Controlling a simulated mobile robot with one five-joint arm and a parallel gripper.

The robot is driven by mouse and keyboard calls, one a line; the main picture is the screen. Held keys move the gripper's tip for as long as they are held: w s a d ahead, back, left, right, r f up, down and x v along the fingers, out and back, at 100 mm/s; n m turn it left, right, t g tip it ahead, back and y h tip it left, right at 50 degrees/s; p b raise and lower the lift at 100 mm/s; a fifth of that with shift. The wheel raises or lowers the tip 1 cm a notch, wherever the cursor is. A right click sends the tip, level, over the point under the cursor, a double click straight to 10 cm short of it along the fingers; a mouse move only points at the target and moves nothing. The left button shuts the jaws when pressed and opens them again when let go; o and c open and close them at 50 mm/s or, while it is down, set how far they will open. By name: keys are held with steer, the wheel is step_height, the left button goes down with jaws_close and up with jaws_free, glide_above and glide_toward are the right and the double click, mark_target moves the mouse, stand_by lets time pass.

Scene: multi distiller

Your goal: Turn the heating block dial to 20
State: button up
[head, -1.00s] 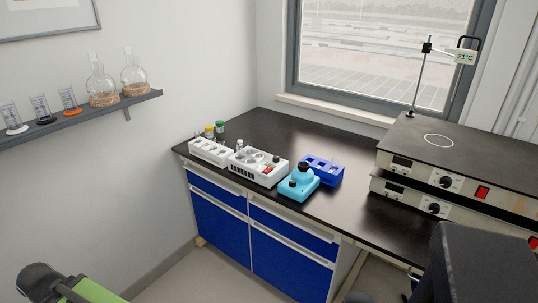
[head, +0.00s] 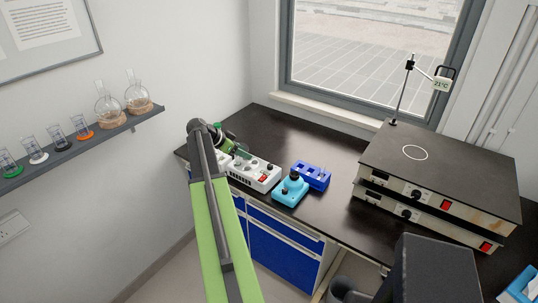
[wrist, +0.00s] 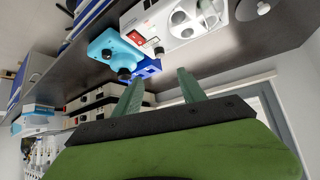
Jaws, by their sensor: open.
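The heating block (head: 254,174) is a white unit with round wells and a red switch, on the black bench in the head view. It also shows upside down at the top of the wrist view (wrist: 178,38). Its small dark dial (head: 270,167) is beside the red switch; in the wrist view the dial (wrist: 158,50) is near the block's edge. The dial's setting is too small to read. My gripper (head: 243,150) is open and empty near the block's left part, apart from the dial. In the wrist view its two green fingers (wrist: 161,82) are spread.
A turquoise device (head: 290,189) with black knobs stands right of the block. A blue rack (head: 312,176) is behind it. Stacked hot plates (head: 440,165) fill the right of the bench. A wall shelf (head: 85,146) with glassware is at left. Bench toward the window is clear.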

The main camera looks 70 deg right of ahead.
mark_target(270, 165)
steer(key=b+x, duration=1.2)
steer(key=x, duration=0.4)
steer(key=shift+s+d+f, duration=0.1)
steer(key=shift+s+f, duration=0.05)
steer(key=shift+f, duration=0.2)
steer(key=shift+s+d+f+b, duration=0.2)
steer(key=shift+d+b, duration=0.1)
